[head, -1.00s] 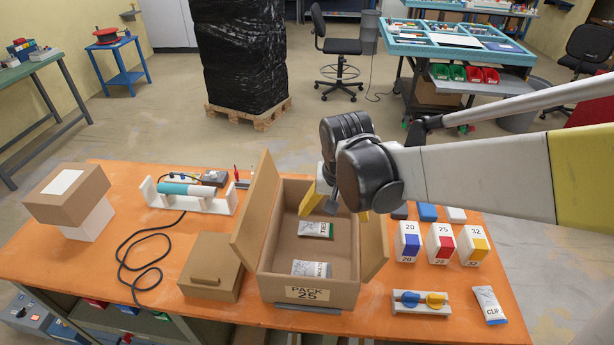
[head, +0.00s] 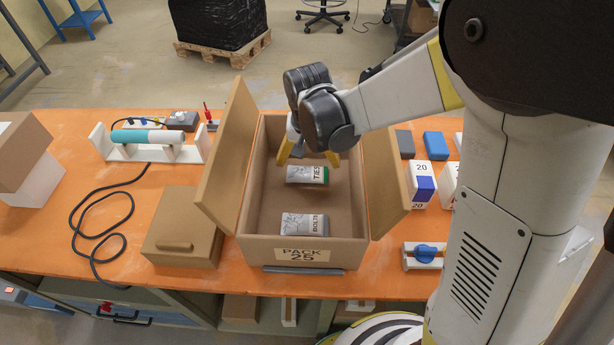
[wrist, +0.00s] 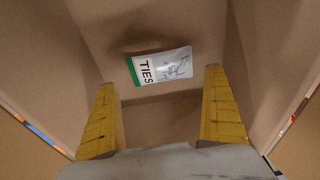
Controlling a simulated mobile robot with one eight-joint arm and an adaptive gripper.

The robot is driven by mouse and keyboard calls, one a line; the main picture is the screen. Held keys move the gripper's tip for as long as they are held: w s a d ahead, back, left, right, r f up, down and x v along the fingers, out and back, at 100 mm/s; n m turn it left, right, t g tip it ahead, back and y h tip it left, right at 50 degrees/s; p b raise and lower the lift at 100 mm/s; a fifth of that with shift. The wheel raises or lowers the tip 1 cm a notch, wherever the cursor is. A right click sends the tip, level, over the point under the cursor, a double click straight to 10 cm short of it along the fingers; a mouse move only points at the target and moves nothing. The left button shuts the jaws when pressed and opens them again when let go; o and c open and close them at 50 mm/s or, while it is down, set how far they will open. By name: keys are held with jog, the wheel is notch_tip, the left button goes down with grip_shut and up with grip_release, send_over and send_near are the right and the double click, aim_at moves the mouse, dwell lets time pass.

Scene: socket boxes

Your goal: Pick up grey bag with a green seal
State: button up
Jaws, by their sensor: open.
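The grey bag with a green seal (head: 306,175), labelled TIES, lies in the far part of the open cardboard box (head: 303,252) marked PACK 25. It also shows in the wrist view (wrist: 160,68), beyond and between the fingertips, with its green edge at the left. My gripper (head: 308,160) is open and empty, with its yellow fingers at the box's far end above the bag. In the wrist view my gripper (wrist: 160,90) has its two fingers wide apart, and neither touches the bag.
A grey BOLTS bag (head: 304,224) lies in the near part of the box. The raised side flaps (head: 228,150) flank the opening. A closed cardboard box (head: 184,228) stands at the left, and white boxes (head: 422,186) stand at the right.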

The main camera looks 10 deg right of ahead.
aim_at(307, 172)
jog(key=f+b, duration=0.1)
jog(key=f, duration=0.2)
jog(key=f+b, duration=0.1)
jog(key=f, duration=0.1)
jog(key=shift+w+f+b, duration=0.2)
jog(key=shift+w+b, duration=0.1)
jog(key=shift+b, duration=0.05)
jog(key=shift+r, duration=0.1)
jog(key=c, duration=1.1)
